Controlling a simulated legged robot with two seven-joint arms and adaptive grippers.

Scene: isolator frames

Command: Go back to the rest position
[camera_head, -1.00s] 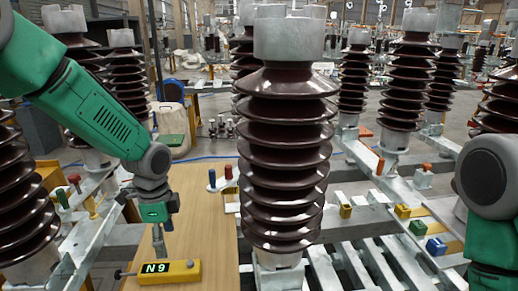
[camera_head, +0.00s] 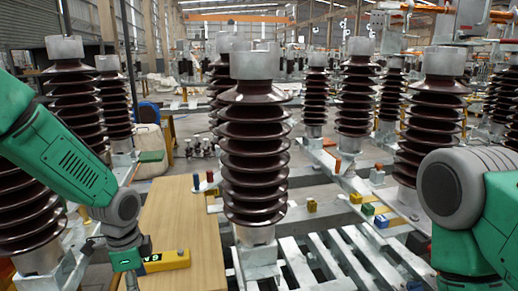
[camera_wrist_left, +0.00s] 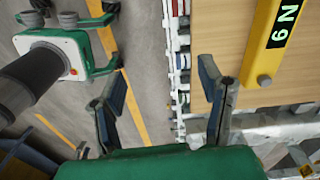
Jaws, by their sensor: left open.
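My left arm (camera_head: 75,160) comes in from the left of the head view and reaches down beside the wooden table. My left gripper (camera_wrist_left: 163,80) shows in the wrist view with its two fingers spread and nothing between them. In the head view, its fingers are mostly cut off by the bottom edge. A yellow block with a dark label (camera_head: 166,262) lies on the table to the gripper's right; it also shows in the wrist view (camera_wrist_left: 277,40), apart from the fingers. My right arm (camera_head: 470,200) shows at the right edge; its gripper is out of view.
The wooden table (camera_head: 185,225) is mostly clear. A tall brown ribbed insulator (camera_head: 253,150) stands just right of it, on a metal frame (camera_head: 300,270). Another insulator (camera_head: 72,110) stands behind my left arm. Small coloured blocks (camera_head: 368,209) sit on rails at the right.

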